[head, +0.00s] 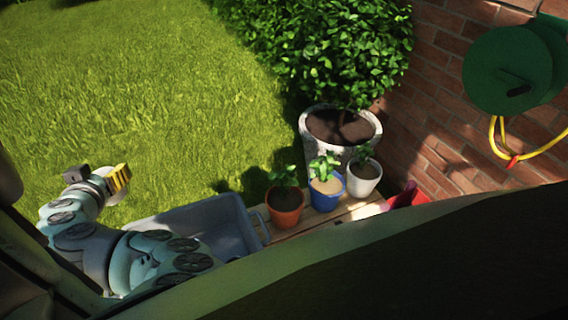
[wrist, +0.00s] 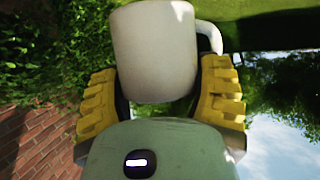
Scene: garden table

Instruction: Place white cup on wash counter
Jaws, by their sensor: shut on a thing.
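A white cup (wrist: 153,50) with its handle on the right fills the space between the yellow fingers of my gripper (wrist: 161,75) in the wrist view. My gripper is shut on it. In the head view my gripper (head: 118,178) is at the left, held over the grass side, with yellow finger pads showing. I cannot make out the cup there. No surface is clearly recognisable as the wash counter; a grey tub (head: 243,222) stands right of my arm, partly hidden by it, beside a wooden tabletop (head: 361,210).
On the wood stand an orange pot (head: 287,214), a blue pot (head: 325,200) and a white pot (head: 363,185), each with a plant. A large stone planter (head: 308,150) is behind them. A red object (head: 405,197) is at right, near the brick wall (head: 440,130).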

